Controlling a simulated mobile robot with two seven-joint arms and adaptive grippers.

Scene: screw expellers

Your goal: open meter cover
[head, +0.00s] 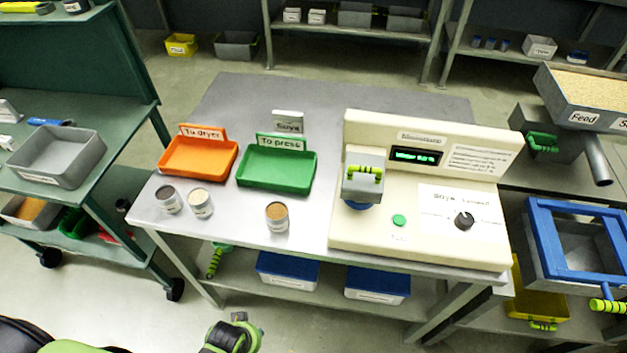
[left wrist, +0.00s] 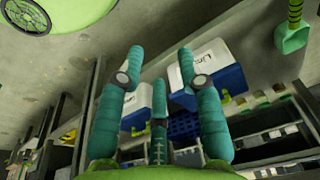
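The cream-coloured meter (head: 420,195) stands on the right part of the grey table, with a lit green display, a green button and a black dial. Its grey cover (head: 361,186) sits at the meter's left side, with a green and black striped handle (head: 365,173) on top; it looks closed. My left gripper (head: 238,318) is low in front of the table, well apart from the meter. In the left wrist view its fingers (left wrist: 160,65) are spread, with nothing between them. My right gripper is not in view.
An orange tray (head: 197,158), a green tray (head: 276,168) and several small sample cups (head: 277,216) are left of the meter. A green rack (head: 90,180) stands left; a blue-framed box (head: 580,245) stands right.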

